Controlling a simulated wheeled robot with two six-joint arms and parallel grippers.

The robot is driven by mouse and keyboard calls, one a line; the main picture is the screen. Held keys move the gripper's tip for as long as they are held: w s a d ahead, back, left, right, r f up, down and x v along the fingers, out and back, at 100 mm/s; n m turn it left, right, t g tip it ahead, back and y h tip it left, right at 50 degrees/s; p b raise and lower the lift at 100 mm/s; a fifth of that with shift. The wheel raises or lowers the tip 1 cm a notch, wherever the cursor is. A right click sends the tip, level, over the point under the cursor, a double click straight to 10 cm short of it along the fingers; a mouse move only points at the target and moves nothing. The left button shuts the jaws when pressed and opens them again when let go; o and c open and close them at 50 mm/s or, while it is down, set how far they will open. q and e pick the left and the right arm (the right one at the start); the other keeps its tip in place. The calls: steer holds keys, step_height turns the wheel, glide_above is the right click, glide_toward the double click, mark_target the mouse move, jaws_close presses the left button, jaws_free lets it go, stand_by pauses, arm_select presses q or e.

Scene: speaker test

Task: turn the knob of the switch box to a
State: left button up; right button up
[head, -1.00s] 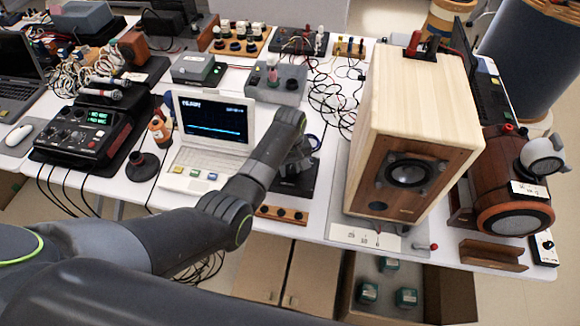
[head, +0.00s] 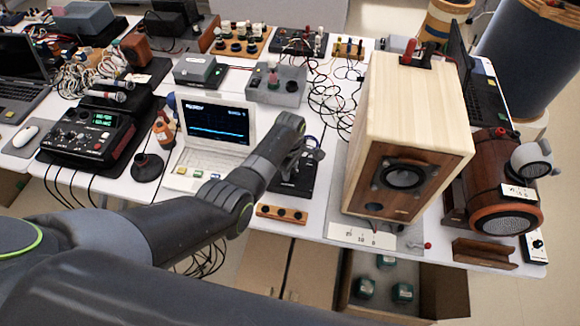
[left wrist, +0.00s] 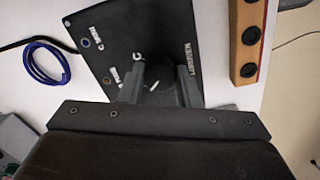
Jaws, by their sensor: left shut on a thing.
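The switch box is a black panel with white lettering; in the left wrist view its face (left wrist: 105,45) lies tilted under my left gripper (left wrist: 161,84). Its round dark knob (left wrist: 157,72) sits between the two fingers, with a white mark on it. The fingers are shut on the knob and cover part of the panel and some lettering. A letter that looks like C shows just beyond the knob. In the head view the box (head: 290,186) stands near the table's front edge, partly behind my left arm and gripper (head: 309,160). My right gripper is in neither view.
A blue cable loop (left wrist: 45,62) lies beside the box. A wooden strip with dark holes (head: 281,214) lies in front of it. A screen unit (head: 213,140) stands to its left, a large wooden speaker (head: 405,165) close on its right. Open boxes with green items stand below the table edge.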

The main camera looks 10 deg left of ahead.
arm_select(q)
steer(key=shift+n, duration=0.6)
steer(key=o, duration=1)
steer(key=shift+r+p, duration=0.3)
steer(key=shift+r, duration=0.35)
step_height(320, 180, up, 16)
steer(key=shift+r, duration=0.1)
